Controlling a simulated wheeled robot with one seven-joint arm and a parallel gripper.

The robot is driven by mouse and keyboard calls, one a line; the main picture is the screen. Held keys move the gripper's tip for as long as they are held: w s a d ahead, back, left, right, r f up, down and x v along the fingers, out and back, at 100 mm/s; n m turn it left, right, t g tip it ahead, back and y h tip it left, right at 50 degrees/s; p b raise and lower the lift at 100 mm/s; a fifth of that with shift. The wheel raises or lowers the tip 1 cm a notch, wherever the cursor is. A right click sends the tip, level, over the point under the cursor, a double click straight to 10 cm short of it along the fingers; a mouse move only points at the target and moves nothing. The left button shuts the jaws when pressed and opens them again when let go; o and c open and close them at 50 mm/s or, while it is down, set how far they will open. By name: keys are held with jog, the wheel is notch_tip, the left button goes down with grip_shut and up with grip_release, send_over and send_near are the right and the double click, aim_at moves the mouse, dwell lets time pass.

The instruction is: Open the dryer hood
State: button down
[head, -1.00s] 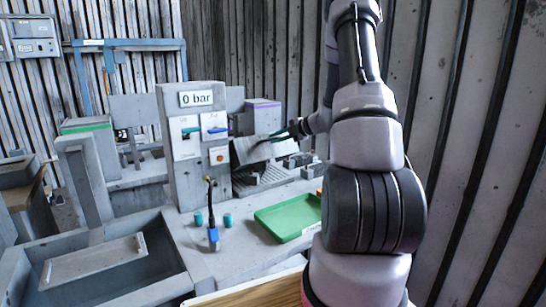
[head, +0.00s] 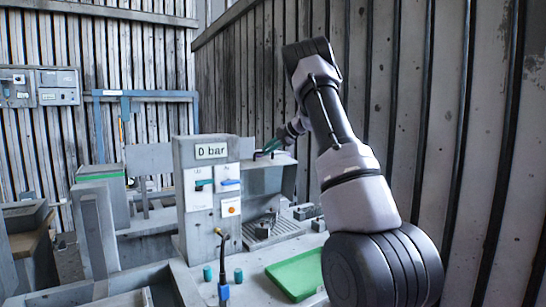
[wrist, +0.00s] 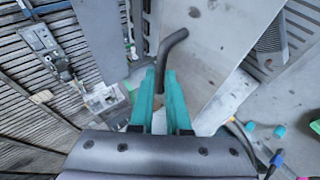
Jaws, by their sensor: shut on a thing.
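The dryer hood (head: 280,161) is a grey panel right of the "0 bar" panel in the head view. It is raised about level, with an open space below it. Its dark bent handle (wrist: 172,43) shows in the wrist view, running down between my green fingers. My gripper (wrist: 164,76) is shut on this handle; it also shows in the head view (head: 270,146) at the hood's upper side. The exact contact between fingers and handle is partly hidden.
The grey control panel (head: 211,178) with switches and an orange button stands just left of the hood. A ribbed grate (head: 262,230) and grey blocks lie below it. A green tray (head: 297,273), a blue-and-black nozzle (head: 223,270) and teal cylinders are in front. A ribbed wall is close at right.

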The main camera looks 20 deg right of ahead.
jog(key=shift+w+a+r+g, duration=0.1)
jog(key=shift+w+r+g, duration=0.1)
jog(key=shift+w, duration=0.15)
jog(key=shift+w+a+r+g, duration=0.1)
jog(key=shift+w+g, duration=0.1)
jog(key=shift+w, duration=0.1)
jog(key=c, duration=0.9)
grip_release()
jog(key=shift+d, duration=0.1)
jog(key=v, duration=1)
jog(key=shift+s+d+r, duration=0.1)
jog(key=shift+s+r, duration=0.05)
jog(key=shift+s, duration=0.15)
